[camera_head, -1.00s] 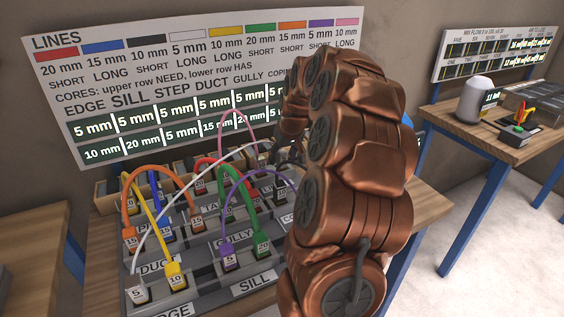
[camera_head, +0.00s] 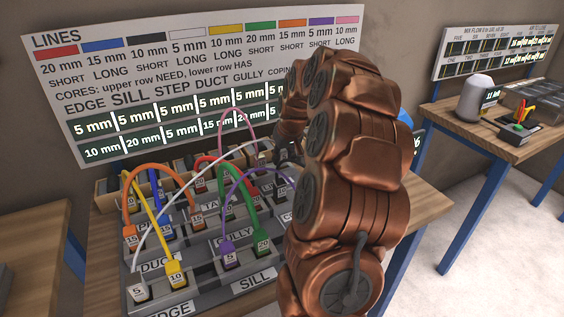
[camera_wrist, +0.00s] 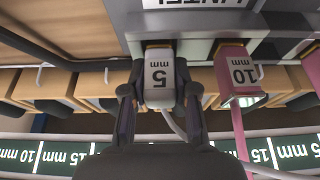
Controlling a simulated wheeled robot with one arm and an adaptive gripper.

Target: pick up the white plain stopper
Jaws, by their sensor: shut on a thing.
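The white stopper (camera_wrist: 158,78), marked 5 mm, sits at the grey block's edge in the wrist view, under an upside-down label that seems to read LINTEL. A white cord runs from it. My gripper (camera_wrist: 160,97) has one finger against each side of it. In the head view my gripper (camera_head: 286,150) is mostly behind my arm, at the block's far right. The white cord (camera_head: 190,180) arcs from there to another white 5 stopper (camera_head: 138,291) at the front left, beside DUCT and EDGE. I cannot see whether the held stopper has lifted from its seat.
A pink 10 mm stopper (camera_wrist: 237,75) stands close beside the held one. Yellow (camera_head: 175,273), purple (camera_head: 229,256) and green (camera_head: 261,242) stoppers with arching cords crowd the block. A wooden rack (camera_wrist: 55,88) lies behind. A board (camera_head: 190,75) rises at the back.

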